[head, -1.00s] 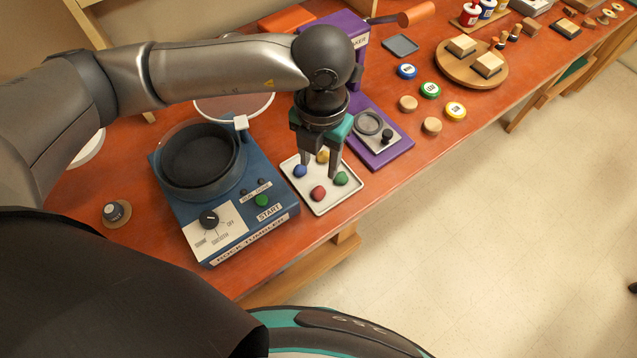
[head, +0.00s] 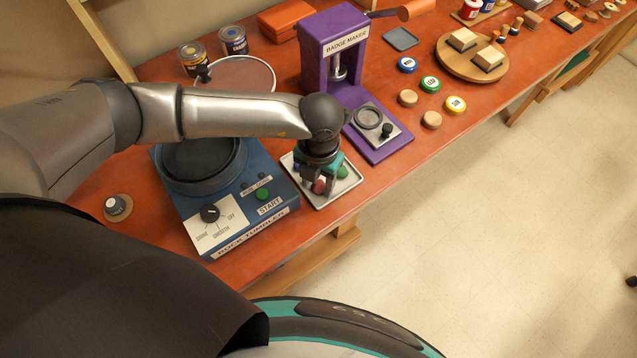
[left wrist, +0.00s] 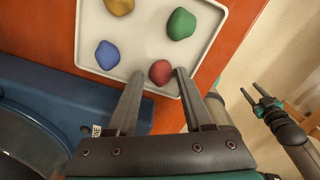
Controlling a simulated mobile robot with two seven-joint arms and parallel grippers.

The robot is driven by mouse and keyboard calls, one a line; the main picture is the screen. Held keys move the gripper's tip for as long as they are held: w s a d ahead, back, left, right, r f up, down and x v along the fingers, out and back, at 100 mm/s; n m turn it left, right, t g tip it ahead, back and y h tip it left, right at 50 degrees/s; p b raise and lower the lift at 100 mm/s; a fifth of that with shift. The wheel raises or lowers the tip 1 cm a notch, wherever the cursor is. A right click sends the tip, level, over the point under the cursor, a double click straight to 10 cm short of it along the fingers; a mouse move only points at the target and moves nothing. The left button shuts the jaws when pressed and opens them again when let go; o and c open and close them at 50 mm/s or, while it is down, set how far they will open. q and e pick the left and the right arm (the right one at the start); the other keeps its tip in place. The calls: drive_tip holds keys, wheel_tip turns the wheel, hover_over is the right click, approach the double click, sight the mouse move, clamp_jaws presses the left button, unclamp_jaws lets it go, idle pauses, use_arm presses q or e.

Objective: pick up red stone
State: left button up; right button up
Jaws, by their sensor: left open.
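The red stone (head: 319,187) lies on the white tray (head: 322,204) near its front, partly hidden by my left gripper (head: 318,191) in the head view. In the left wrist view the red stone (left wrist: 160,72) shows between the open fingertips of my left gripper (left wrist: 159,73), with a gap on the left and close to the right finger. The blue stone (left wrist: 107,55), green stone (left wrist: 181,24) and yellow stone (left wrist: 119,5) lie on the same tray. My right gripper (left wrist: 250,92) shows at the right of the left wrist view, its fingers apart and empty.
The blue rock tumbler (head: 262,222) stands directly left of the tray. The purple badge maker (head: 377,148) stands behind and to the right. Wooden discs and labelled badges lie farther right. The table's front edge is close to the tray.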

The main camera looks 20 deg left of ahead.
use_arm(q)
clamp_jaws()
idle(0.3)
drive_tip(key=shift+r, duration=0.1)
